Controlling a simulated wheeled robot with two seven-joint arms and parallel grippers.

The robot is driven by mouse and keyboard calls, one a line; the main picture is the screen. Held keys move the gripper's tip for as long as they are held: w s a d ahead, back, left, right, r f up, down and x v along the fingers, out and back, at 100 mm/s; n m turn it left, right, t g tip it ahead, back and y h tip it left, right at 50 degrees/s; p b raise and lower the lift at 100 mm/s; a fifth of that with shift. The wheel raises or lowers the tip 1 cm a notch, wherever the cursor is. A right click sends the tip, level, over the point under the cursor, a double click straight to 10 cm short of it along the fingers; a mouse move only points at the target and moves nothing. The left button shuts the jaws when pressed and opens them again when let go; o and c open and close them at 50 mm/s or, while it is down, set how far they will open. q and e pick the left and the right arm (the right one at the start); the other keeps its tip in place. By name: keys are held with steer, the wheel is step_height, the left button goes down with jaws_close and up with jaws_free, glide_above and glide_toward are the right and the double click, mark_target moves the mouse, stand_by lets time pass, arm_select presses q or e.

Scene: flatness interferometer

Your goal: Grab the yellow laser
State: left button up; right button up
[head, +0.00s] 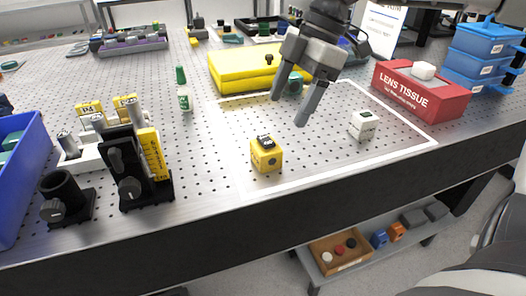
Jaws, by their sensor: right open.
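The yellow laser appears to be the small yellow cube (266,156) with a black top piece and a dark round port on its front. It stands upright on the perforated metal table, inside a white outlined area near the front edge. My right gripper (288,110) comes in from the upper right. Its two fingers point down and are spread apart with nothing between them. It is above and behind the cube, a little to its right, and apart from it. My left gripper is not in the picture.
A white cube (363,126) stands to the right inside the outline. A yellow case (242,70) lies behind, with a green-capped bottle (183,90) to its left. A red lens tissue box (421,91) is at right. Black optical mounts (133,168) and a blue bin (22,180) are at left.

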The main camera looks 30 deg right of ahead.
mark_target(270, 138)
steer(key=b+x, duration=0.1)
steer(key=x, duration=1)
steer(key=shift+w+a, duration=0.1)
steer(key=shift+w, duration=0.05)
steer(key=shift+c, duration=0.3)
steer(key=shift+r, duration=0.15)
steer(key=c, duration=1.5)
